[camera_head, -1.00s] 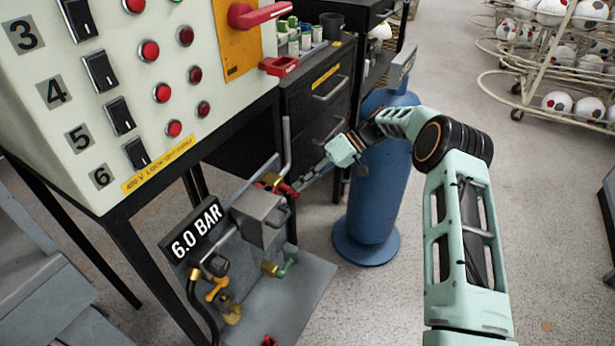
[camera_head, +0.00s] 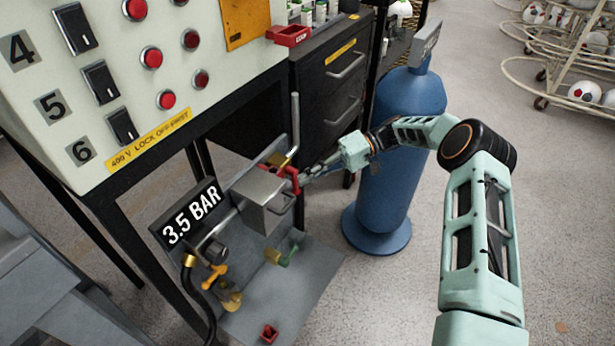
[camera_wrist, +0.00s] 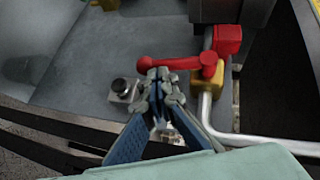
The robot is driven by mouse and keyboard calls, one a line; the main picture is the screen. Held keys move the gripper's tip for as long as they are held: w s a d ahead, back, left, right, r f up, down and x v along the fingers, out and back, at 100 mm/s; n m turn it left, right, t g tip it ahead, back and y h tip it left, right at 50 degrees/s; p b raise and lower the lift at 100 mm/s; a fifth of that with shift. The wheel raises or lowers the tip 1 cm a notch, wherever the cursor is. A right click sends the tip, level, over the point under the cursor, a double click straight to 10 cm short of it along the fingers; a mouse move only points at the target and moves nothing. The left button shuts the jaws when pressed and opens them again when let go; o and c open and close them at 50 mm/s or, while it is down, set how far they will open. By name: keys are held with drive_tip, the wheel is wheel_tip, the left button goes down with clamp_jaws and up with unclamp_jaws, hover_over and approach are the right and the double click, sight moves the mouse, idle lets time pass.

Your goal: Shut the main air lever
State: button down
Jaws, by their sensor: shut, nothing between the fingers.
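The red main air lever (camera_head: 291,176) sits on a brass valve at the upright pipe beside the grey air unit (camera_head: 262,198). In the wrist view the lever (camera_wrist: 175,63) points left from the brass valve body (camera_wrist: 207,82), crosswise to the short pipe run there. My gripper (camera_head: 306,174) is shut and empty, with its fingertips at the lever. In the wrist view the fingertips (camera_wrist: 158,76) are right below the lever's free end and appear to touch it; the exact contact is unclear. The pressure display (camera_head: 190,216) reads 3.5 BAR.
A blue gas cylinder (camera_head: 400,130) stands just behind my forearm. An orange valve handle (camera_head: 214,275) and a green one (camera_head: 289,256) are low on the unit. A small red piece (camera_head: 269,333) lies on the base plate. The switch cabinet (camera_head: 140,80) overhangs at left.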

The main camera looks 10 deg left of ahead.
drive_tip(key=shift+s+f, duration=0.15)
drive_tip(key=shift+s, duration=0.05)
idle(0.6)
drive_tip(key=v, duration=1.2)
drive_tip(key=shift+a, duration=0.1)
idle(0.6)
